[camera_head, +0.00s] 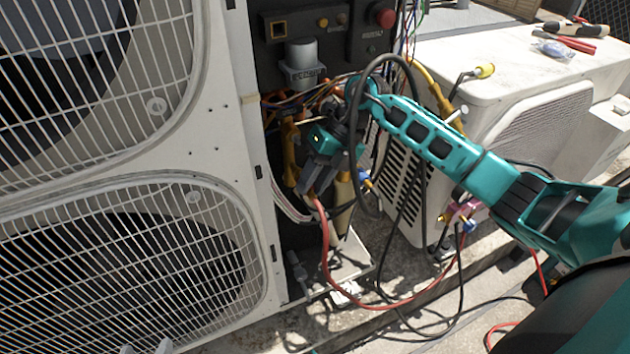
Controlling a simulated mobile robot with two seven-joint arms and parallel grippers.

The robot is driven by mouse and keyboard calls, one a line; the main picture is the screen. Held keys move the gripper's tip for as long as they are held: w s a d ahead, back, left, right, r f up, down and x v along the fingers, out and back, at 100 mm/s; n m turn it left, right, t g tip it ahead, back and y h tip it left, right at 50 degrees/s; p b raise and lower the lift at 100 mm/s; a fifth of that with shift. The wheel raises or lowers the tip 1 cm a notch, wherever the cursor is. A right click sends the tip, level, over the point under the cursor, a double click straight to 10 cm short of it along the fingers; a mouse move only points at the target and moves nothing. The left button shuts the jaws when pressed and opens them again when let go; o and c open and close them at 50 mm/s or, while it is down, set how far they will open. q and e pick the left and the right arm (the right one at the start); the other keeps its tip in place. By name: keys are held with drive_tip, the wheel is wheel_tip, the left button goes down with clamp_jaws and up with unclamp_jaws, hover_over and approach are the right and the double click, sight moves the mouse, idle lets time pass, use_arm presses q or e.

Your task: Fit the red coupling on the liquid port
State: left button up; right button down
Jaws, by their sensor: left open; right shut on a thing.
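My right gripper (312,183) reaches in from the right to the open service bay of the tall condenser. It is shut on the upper end of the red hose (325,255); the red coupling there is mostly hidden by the jaws. The hose hangs down, then curves right across the ground to a manifold (461,213). I cannot pick out the liquid port for certain; a small grey fitting (297,270) sits low in the bay, below the gripper and apart from it. What seem to be my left gripper's tips (146,347) barely show at the bottom edge, open and empty.
The tall condenser's grilles (110,262) fill the left. Black hoses (410,225) loop beside my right arm, with loose wires behind. A control panel (325,35) is above the bay. A lower white unit (480,60) with tools stands right.

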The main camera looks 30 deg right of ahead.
drive_tip(key=shift+w, duration=0.6)
idle(0.9)
drive_tip(key=c, duration=0.8)
unclamp_jaws()
drive_tip(key=shift+s+r+p, duration=0.1)
drive_tip(key=shift+s+p, duration=0.85)
drive_tip(key=shift+s, duration=0.55)
drive_tip(key=s+p, duration=0.2)
drive_tip(key=s, duration=0.2)
drive_tip(key=shift+s+a, duration=0.15)
drive_tip(key=shift+s, duration=0.15)
